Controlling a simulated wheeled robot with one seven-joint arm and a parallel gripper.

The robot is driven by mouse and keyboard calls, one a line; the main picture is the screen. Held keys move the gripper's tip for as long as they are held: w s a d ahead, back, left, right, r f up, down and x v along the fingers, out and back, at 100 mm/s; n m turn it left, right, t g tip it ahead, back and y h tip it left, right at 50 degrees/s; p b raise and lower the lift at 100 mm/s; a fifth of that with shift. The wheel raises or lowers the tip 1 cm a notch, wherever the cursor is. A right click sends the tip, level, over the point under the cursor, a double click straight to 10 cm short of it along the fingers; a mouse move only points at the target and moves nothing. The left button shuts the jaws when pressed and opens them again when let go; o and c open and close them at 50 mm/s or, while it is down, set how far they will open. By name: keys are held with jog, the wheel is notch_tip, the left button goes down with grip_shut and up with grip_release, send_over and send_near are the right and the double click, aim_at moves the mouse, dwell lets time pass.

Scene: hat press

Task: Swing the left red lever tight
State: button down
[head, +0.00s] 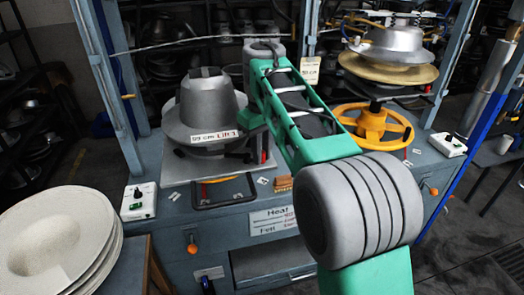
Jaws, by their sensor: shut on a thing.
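A red lever (265,156), the left one of two, stands upright at the right side of the left press's base plate. Only a short red piece of it shows beside my forearm. My gripper (259,142) is at this lever, shut on it. The forearm hides most of the gripper, so the fingertips are hard to make out. The left press carries a grey metal hat block (207,105) with a wide brim on a pale plate (200,165).
A second small red lever (405,153) is by the right press, below a yellow handwheel (374,124). White felt hats (58,240) are stacked at lower left. Switch boxes (138,201) and (447,145) sit on the blue bench. Blue posts (108,85) frame the presses.

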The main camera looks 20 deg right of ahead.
jog(key=m, duration=0.2)
jog(key=s+a+m, duration=0.1)
jog(key=m, duration=0.1)
jog(key=shift+s+m, duration=0.2)
jog(key=shift+m, duration=0.1)
jog(key=shift+s+a+m+b, duration=0.2)
jog(key=shift+a+m, duration=0.05)
jog(key=shift+m, duration=0.7)
jog(key=shift+s+a+m+b, duration=0.15)
jog(key=shift+a+m, duration=0.05)
jog(key=shift+m, duration=0.75)
jog(key=c, duration=1.3)
grip_release()
notch_tip(320, 180, up, 8)
jog(key=p, duration=0.7)
jog(key=shift+f, duration=0.1)
